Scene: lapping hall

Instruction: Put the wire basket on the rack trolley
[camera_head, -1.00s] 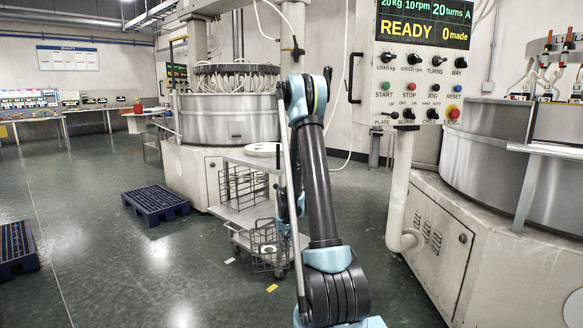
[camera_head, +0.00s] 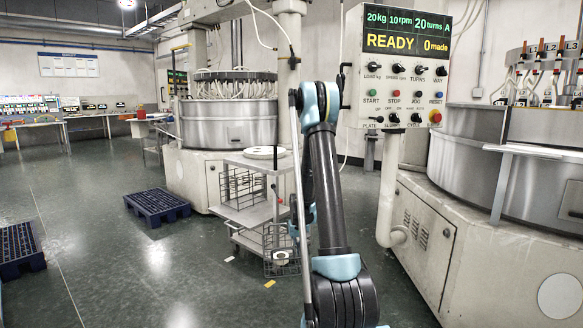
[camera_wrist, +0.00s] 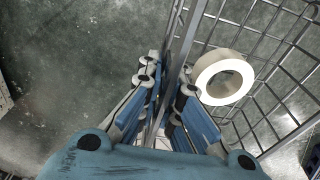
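The wire basket (camera_head: 281,262) hangs low in front of the rack trolley's near right corner in the head view. It is a dark open grid with a white ring inside, and its wire wall shows at the right of the wrist view (camera_wrist: 270,45). My gripper (camera_wrist: 172,88) has its fingers closed together on the metal strip at the basket's side. In the head view my arm hides the gripper. The rack trolley (camera_head: 232,207) is a grey cart with a top plate, lower shelves and wire sides. The basket is outside it.
A white disc (camera_head: 264,152) lies on the trolley's top. A lapping machine (camera_head: 228,123) stands behind it. Another machine (camera_head: 430,225) and its control panel (camera_head: 405,85) are to the right. A blue pallet (camera_head: 157,204) lies left. The floor between pallet and trolley is clear.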

